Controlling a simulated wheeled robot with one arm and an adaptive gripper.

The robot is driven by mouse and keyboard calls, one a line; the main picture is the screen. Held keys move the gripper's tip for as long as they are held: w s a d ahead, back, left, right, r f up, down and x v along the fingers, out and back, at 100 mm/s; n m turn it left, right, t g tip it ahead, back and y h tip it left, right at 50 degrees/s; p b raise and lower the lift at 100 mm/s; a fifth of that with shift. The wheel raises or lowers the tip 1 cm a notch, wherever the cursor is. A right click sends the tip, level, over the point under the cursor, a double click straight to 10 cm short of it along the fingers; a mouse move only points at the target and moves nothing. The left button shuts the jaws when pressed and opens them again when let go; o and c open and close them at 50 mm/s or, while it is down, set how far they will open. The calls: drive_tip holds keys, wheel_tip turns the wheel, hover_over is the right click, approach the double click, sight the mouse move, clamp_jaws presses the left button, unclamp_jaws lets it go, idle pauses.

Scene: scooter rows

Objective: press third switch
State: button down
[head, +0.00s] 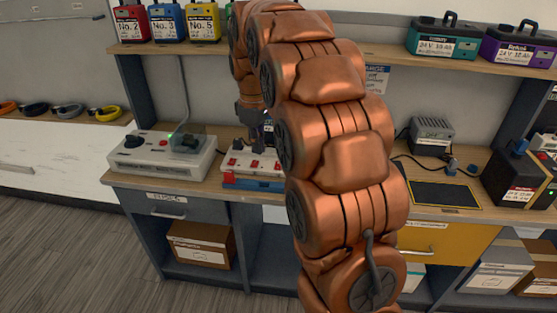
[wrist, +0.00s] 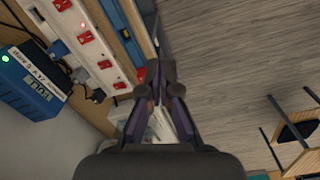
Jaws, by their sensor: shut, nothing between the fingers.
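A white power strip (head: 245,157) with red switches lies on the workbench, left of my arm in the head view. My arm hides its right end. In the wrist view the strip (wrist: 93,49) runs diagonally, with several red switches in a row, one of them (wrist: 105,64) second from the lower end. I cannot tell which end the count starts from. My gripper (wrist: 158,68) is shut and empty. In the wrist view its fingertips appear right of the strip, near the bench edge. In the head view my gripper (head: 257,136) is above the strip, partly hidden by my arm; contact is not visible.
A white box (head: 160,158) with a black knob and clear cover stands left of the strip. A blue and red item (head: 255,184) lies along its front. A blue charger (wrist: 28,85) with a green light is beside the strip. An upper shelf (head: 400,52) holds battery packs.

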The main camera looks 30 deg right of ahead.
sight(278, 163)
drive_tip(key=w+d+f+n+b, duration=0.1)
drive_tip(key=w+d+f+n, duration=0.2)
drive_tip(key=w+d, duration=0.9)
wheel_tip(278, 163, down, 3)
drive_tip(key=shift+w+d+r+n+t+h, duration=0.15)
drive_tip(key=shift+w+d+n+t+h, duration=0.2)
drive_tip(key=shift+d, duration=0.6)
drive_tip(key=f+p, duration=0.1)
drive_tip(key=f, duration=0.3)
drive_tip(key=f+p, duration=0.1)
drive_tip(key=f, duration=0.4)
drive_tip(key=w+d+f+p, duration=0.1)
drive_tip(key=f, duration=0.4)
drive_tip(key=shift+w, duration=0.1)
drive_tip(key=shift+w+f, duration=0.1)
